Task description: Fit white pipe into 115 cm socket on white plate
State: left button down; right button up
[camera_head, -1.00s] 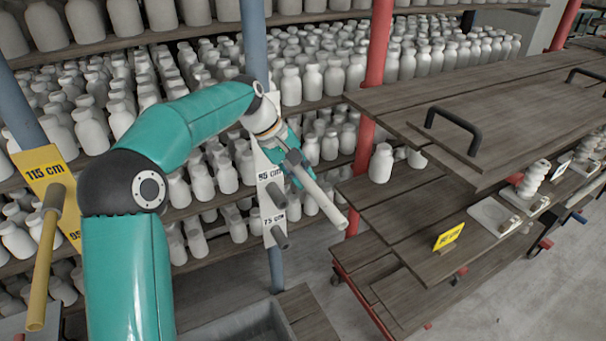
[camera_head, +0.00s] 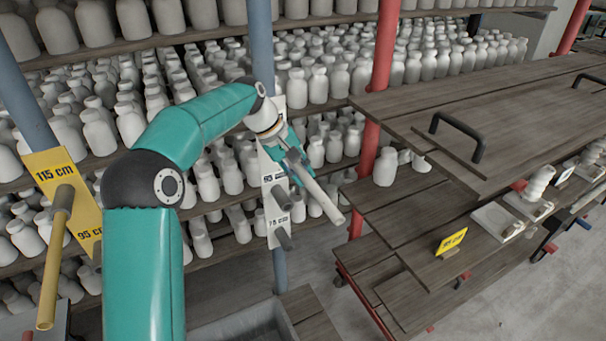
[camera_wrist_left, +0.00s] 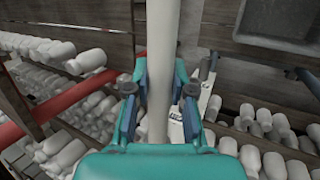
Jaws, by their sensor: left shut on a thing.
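My left gripper (camera_head: 296,160) is shut on the white pipe (camera_head: 324,200), in front of the white plate. The pipe slants down to the right, its lower end free in the air. In the left wrist view the pipe (camera_wrist_left: 162,40) runs between the fingers (camera_wrist_left: 158,98). The white plate (camera_head: 271,178) hangs on the blue post, with a 75 cm label and grey sockets low on it. The gripper partly covers the label above that. I cannot make out a 115 cm label on this plate. My right gripper is not in view.
A yellow plate (camera_head: 82,212) at left reads 115 cm and 95 cm, with a yellow pipe (camera_head: 51,268) at its 115 cm place. Shelves of white bottles (camera_head: 230,178) stand behind. A wooden cart (camera_head: 410,215) and a red post (camera_head: 372,130) are at right.

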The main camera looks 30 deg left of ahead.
pick_arm(q)
jog(key=shift+w+a, duration=0.3)
jog(key=shift+a, duration=0.2)
jog(key=c, duration=0.9)
grip_release()
jog(key=shift+a, duration=0.1)
jog(key=v, duration=1.1)
jog(key=shift+s+r, duration=0.1)
jog(key=shift+r, duration=0.3)
